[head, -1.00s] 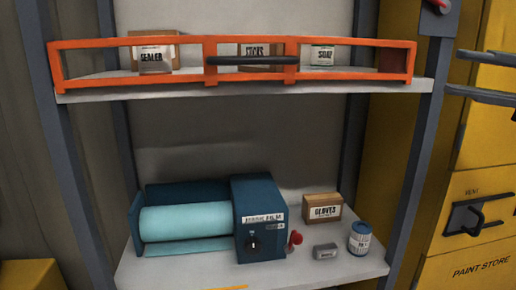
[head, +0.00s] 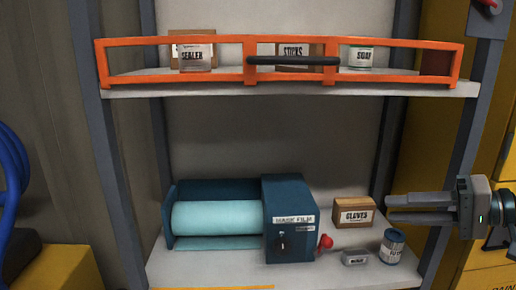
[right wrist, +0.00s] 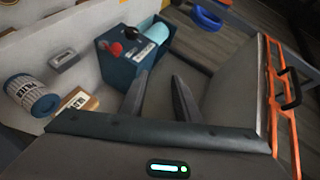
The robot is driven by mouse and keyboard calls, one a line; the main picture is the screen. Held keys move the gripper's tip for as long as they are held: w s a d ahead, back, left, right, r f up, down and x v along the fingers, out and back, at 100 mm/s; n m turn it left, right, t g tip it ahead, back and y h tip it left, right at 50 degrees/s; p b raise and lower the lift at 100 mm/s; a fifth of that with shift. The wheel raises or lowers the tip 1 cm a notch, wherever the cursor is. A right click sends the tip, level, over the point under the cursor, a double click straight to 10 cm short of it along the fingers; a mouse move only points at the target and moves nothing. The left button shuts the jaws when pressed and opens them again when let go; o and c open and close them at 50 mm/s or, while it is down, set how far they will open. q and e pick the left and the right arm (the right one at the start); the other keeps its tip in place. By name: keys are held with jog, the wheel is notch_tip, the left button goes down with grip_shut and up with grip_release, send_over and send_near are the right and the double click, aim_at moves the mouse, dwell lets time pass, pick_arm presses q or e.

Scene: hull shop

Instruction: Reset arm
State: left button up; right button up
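My right gripper (head: 388,208) comes in from the right edge of the head view, at the height of the lower shelf's box and machine. Its fingers point left, with a gap between them and nothing held. In the right wrist view its two fingers (right wrist: 159,85) stand apart and empty, with the blue film machine (right wrist: 122,55) beyond them. In the head view the gripper appears right of the gloves box (head: 353,212) and above the labelled can (head: 393,247). My left gripper is not in view.
The film machine (head: 289,219) with its light blue roll stands on the lower shelf (head: 215,268). A small grey tin (head: 354,258) lies beside the can. An orange guard rail (head: 218,62) with a black handle fronts the upper shelf. A blue hose (head: 12,170) hangs at left.

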jog(key=s+a+f+n+h, duration=0.1)
jog(key=s+a+f+h, duration=0.1)
jog(key=f, duration=0.9)
jog(key=s+a+f+g+h, duration=0.1)
jog(key=s+a+f+h, duration=0.1)
jog(key=f, duration=0.8)
jog(key=s+a+f+n+h, duration=0.1)
jog(key=s+a+f+h, duration=0.1)
jog(key=f, duration=0.9)
jog(key=s+a+f+n+g+h, duration=0.1)
jog(key=s+f+g+h, duration=0.15)
jog(key=s+f, duration=0.75)
jog(key=s+a+f+n+g+h, duration=0.1)
jog(key=s+f+h, duration=0.45)
jog(key=s, duration=0.95)
notch_tip(320, 180, down, 31)
jog(key=s+y, duration=0.2)
jog(key=s+d+f+g+b, duration=0.1)
jog(key=s+d+f+g, duration=0.1)
jog(key=s+f, duration=1.5)
jog(key=shift+d+n+h, duration=0.3)
jog(key=shift+d, duration=0.25)
